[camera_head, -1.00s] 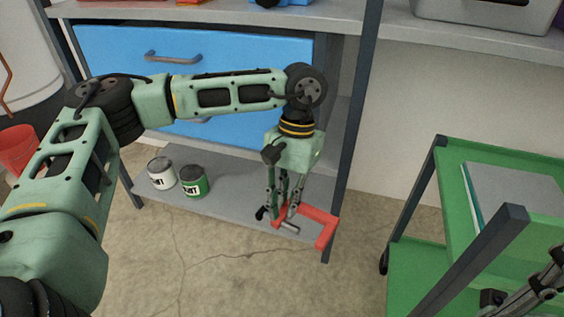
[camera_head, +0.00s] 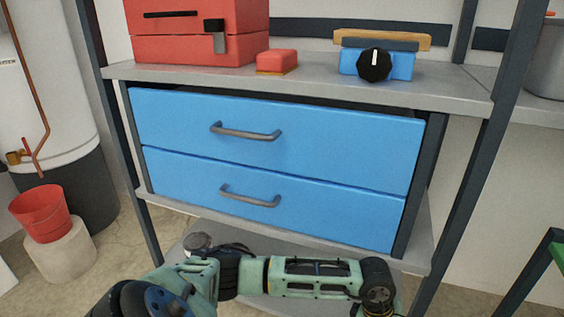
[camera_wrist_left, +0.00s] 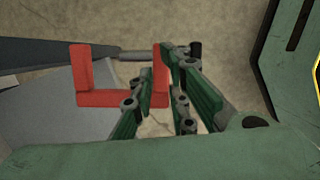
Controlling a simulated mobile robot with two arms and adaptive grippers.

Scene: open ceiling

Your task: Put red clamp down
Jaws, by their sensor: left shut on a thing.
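The red clamp (camera_wrist_left: 105,98) shows in the left wrist view as a U-shaped frame with a dark grey screw bar across its far side. My left gripper (camera_wrist_left: 166,72) is shut on the clamp's right arm, and its fingers hide part of that arm. Grey shelf surface (camera_wrist_left: 55,125) lies at the left beneath the clamp, and floor shows beyond. I cannot tell whether the clamp touches the shelf. In the head view my left arm crosses the bottom edge; its gripper and the clamp are below the picture. My right gripper is not in view.
A blue two-drawer unit (camera_head: 270,165) with both drawers shut stands in a grey shelf rack. Its top shelf (camera_head: 310,80) carries a red toolbox (camera_head: 200,45), a small red box (camera_head: 277,62) and a blue device (camera_head: 375,62). A red bucket (camera_head: 42,213) stands at left, a green cart (camera_head: 552,262) at right.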

